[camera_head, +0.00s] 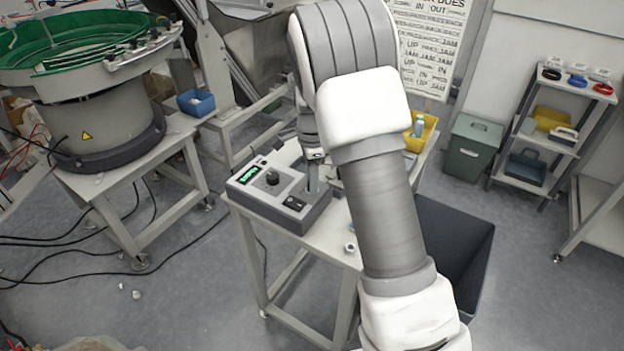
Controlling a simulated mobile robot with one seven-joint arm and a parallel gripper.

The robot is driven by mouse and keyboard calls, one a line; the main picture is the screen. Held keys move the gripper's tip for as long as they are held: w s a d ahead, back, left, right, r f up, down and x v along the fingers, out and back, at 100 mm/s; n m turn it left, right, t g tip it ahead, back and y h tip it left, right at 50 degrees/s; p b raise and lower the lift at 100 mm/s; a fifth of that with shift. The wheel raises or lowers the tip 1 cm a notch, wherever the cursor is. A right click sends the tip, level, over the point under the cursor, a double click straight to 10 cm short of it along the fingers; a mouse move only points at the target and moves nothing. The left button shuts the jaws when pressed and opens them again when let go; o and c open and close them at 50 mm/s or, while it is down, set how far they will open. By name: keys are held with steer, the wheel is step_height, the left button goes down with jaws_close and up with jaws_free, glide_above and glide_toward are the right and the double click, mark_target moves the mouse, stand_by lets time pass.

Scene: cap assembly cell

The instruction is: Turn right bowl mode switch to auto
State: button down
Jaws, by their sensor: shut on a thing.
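A grey control box (262,207) stands on a small white table. Its top carries a green-lit display (249,174), a large black knob (272,178) and a dark panel with a small control (295,203). The labels are too small to read.
My arm covers much of the table's right side. A small nut-like part (350,247) lies near the table's front edge. A yellow bin (428,134) stands behind my arm, with a dark open bin (462,228) at right. A bowl feeder (105,125) stands at left.

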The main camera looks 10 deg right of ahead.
steer(key=n, duration=0.4)
steer(key=shift+n+p, duration=0.4)
steer(key=n, duration=0.4)
steer(key=shift+n, duration=0.3)
steer(key=n, duration=0.4)
steer(key=shift+p, duration=0.35)
steer(key=shift+n, duration=2.1)
steer(key=c, duration=0.5)
jaws_free()
steer(key=shift+r, duration=0.1)
